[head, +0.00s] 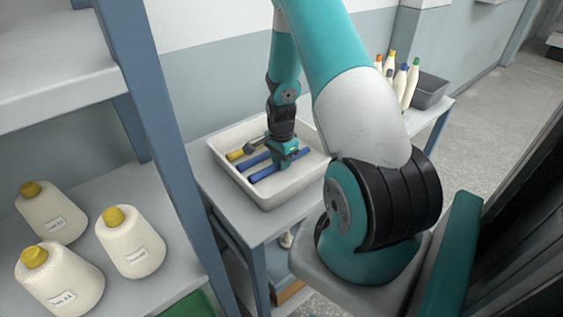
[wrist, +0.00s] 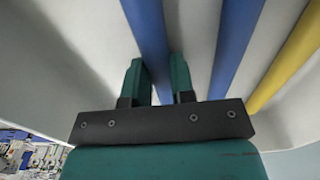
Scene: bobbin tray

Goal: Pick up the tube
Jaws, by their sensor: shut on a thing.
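A white tray (head: 268,199) on a grey table holds two blue tubes and a yellow tube (head: 236,155), lying side by side. My gripper (head: 282,164) points down into the tray and is shut on the nearer blue tube (head: 263,174). In the wrist view this blue tube (wrist: 148,35) runs between my two fingers (wrist: 158,82). The other blue tube (wrist: 236,38) lies apart to its right, and the yellow tube (wrist: 292,58) is farther right. Whether the held tube touches the tray floor I cannot tell.
A shelf with a blue post (head: 165,130) stands left of the tray and holds several cream yarn cones (head: 130,245). Behind my arm, several bobbins with coloured tips (head: 410,85) stand beside a dark grey bin (head: 429,92) on the table.

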